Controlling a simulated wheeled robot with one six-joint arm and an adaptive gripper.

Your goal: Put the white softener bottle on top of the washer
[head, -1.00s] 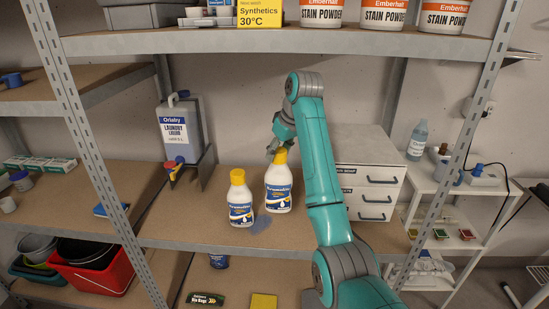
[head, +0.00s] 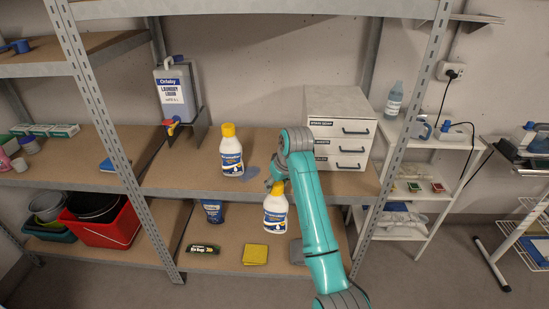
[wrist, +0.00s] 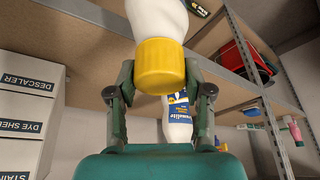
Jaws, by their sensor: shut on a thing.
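A white bottle with a yellow cap and a blue label (head: 275,214) hangs upright from my gripper (head: 274,184), in front of the middle shelf's front edge. In the wrist view my gripper (wrist: 160,88) is shut on the bottle's yellow cap (wrist: 160,66), one finger on each side. A second, matching white bottle (head: 231,157) stands on the middle shelf, to the left and behind; it also shows in the wrist view (wrist: 177,122). No washer is in view.
The shelf rack's uprights (head: 107,135) stand left and right of the arm. A white drawer unit (head: 340,130) is on the middle shelf at right. A laundry liquid jug (head: 175,95) stands at left. Below are a yellow cloth (head: 255,254) and a red tub (head: 100,228). Open floor lies at right.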

